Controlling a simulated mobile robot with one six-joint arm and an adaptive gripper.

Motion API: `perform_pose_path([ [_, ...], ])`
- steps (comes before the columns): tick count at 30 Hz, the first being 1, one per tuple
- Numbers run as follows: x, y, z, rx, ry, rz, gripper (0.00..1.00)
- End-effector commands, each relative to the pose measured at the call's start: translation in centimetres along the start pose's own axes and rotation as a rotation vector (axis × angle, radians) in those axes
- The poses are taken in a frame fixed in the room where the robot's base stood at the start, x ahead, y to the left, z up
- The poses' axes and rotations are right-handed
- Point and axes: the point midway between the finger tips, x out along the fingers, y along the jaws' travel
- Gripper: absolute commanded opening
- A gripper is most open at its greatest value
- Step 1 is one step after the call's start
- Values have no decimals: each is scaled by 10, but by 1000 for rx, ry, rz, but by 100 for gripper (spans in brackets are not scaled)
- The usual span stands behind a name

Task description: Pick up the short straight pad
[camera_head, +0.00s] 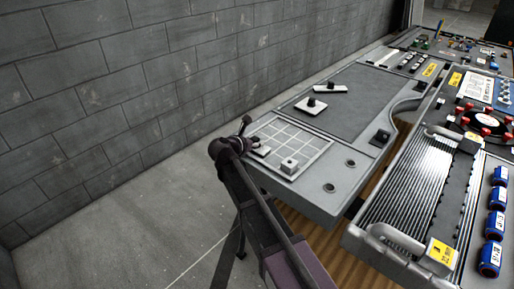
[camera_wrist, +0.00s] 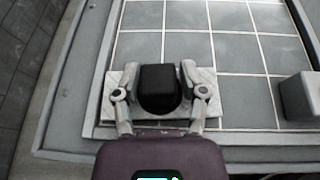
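A pale, straight, stone-textured pad (camera_wrist: 205,106) with a black knob (camera_wrist: 158,88) lies under my gripper in the wrist view. It is over the near edge of the gridded panel. My gripper (camera_wrist: 158,70) has a finger on each side of the knob, and both look close against it. In the head view my gripper (camera_head: 247,146) is at the left edge of the bench, and it and the arm partly hide this pad (camera_head: 262,152). I cannot tell whether the pad is lifted off the panel.
A small grey block (camera_head: 289,166) stands on the gridded panel (camera_head: 310,148), right of my gripper; it also shows in the wrist view (camera_wrist: 300,97). Two pale pads with black knobs, one nearer (camera_head: 311,107) and one farther (camera_head: 331,89), lie on the dark mat (camera_head: 362,105). A finned metal unit (camera_head: 412,185) stands at right.

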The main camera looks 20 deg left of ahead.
Motion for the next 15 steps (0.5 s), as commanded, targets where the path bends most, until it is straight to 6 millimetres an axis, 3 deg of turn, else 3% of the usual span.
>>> perform_pose_path([
  [1,0,0,0,0,0,0,24],
  [3,0,0,0,0,0,0,3],
  [4,0,0,0,0,0,0,0],
  [15,0,0,1,0,0,0,0],
])
